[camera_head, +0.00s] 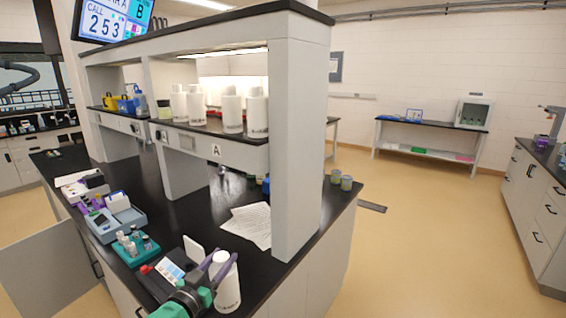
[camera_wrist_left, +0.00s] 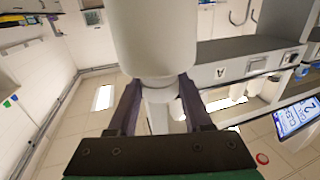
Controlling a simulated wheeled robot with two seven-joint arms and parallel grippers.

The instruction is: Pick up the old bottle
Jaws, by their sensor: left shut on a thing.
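A white bottle (camera_head: 229,291) with dark print low on its side is at the front end of the black counter, roughly upright. My left gripper (camera_head: 222,269) reaches it from below in the head view, with its purple fingers on either side of the bottle's upper part. In the left wrist view the bottle's white body (camera_wrist_left: 154,38) fills the top middle, and the left gripper's fingers (camera_wrist_left: 160,88) are closed around its narrower part. Whether its base touches the counter I cannot tell. My right gripper is not in view.
Several similar white bottles (camera_head: 232,112) stand on the shelf marked A. A grey shelf post (camera_head: 300,140) rises right of the held bottle. Papers (camera_head: 250,224), a teal rack (camera_head: 135,248) and a grey-blue instrument (camera_head: 117,218) lie on the counter (camera_head: 185,228).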

